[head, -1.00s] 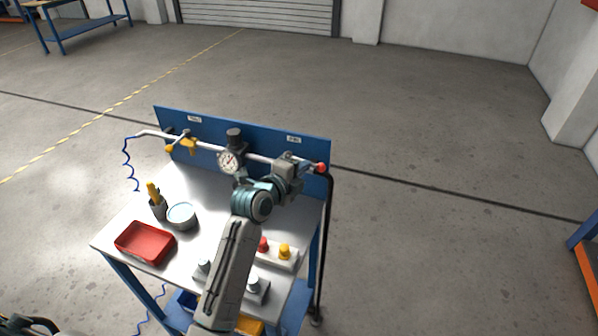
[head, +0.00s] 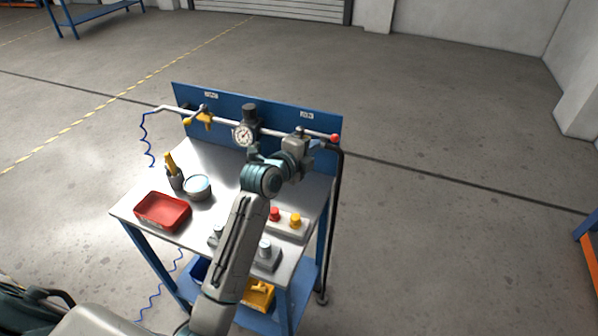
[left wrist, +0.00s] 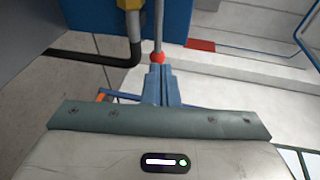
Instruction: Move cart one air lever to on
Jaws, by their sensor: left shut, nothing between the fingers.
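The cart's blue back panel (head: 275,118) carries a pipe with a round gauge (head: 244,134). A yellow lever (head: 205,119) sits toward the pipe's left end. A red ball knob (head: 335,138) shows at the right end, beside my left gripper (head: 312,146). In the left wrist view the red knob (left wrist: 158,57) is on the end of a metal rod, right at the tips of my closed fingers (left wrist: 159,75). The fingers hold nothing; I cannot tell whether they touch the knob. The gripper hides part of the right-hand fitting. My right gripper is out of view.
The steel cart top (head: 225,165) holds a red tray (head: 163,211), a round tin (head: 198,187), a dark cup (head: 175,180) with yellow-handled items, and a block with red and yellow buttons (head: 290,222). A black hose (head: 341,220) hangs at the right.

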